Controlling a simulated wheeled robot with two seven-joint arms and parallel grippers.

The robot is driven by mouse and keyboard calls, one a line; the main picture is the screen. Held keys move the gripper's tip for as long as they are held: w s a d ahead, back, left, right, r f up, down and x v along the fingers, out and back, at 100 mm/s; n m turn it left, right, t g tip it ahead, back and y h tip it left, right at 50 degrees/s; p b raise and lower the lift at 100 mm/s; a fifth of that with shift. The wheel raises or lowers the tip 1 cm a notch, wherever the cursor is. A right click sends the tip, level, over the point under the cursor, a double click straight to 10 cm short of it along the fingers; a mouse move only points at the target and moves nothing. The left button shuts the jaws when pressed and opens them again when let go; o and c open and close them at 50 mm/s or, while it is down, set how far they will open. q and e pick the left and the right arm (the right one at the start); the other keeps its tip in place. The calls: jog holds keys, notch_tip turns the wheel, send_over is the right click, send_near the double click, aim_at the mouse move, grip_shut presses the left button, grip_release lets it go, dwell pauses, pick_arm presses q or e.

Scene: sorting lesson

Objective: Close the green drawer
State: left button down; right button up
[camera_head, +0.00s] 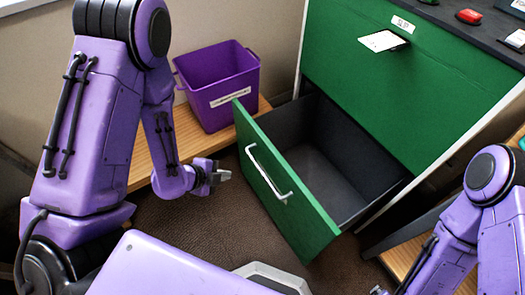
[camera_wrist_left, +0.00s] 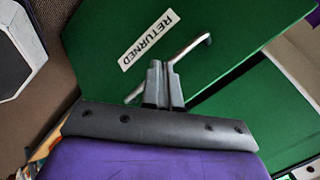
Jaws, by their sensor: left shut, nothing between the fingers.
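The green drawer (camera_head: 318,226) is the lower one of a green-fronted cabinet and stands pulled well out. Its dark grey inside looks empty. A silver bar handle (camera_head: 268,172) runs along its front. My left gripper (camera_head: 226,175) is shut and empty, just left of the drawer front near the handle. In the left wrist view the shut fingers (camera_wrist_left: 164,66) point at a green front (camera_wrist_left: 110,75) with a silver handle (camera_wrist_left: 190,48) and a label reading "RETURNED" (camera_wrist_left: 148,39); I cannot tell whether they touch it.
The closed upper green front (camera_head: 400,90) is above the open drawer. A purple bin (camera_head: 217,84) stands on a wooden bench (camera_head: 141,170) behind my left gripper. Small items, one a red object (camera_head: 469,16), lie on the dark cabinet top. Brown floor lies before the drawer.

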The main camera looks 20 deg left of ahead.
pick_arm(q)
notch_tip(320, 180, up, 5)
jog(key=w+m+h, duration=0.2)
jog(key=m, duration=0.6)
send_near(269, 158)
jog(key=x, duration=0.6)
jog(key=shift+s+f, duration=0.15)
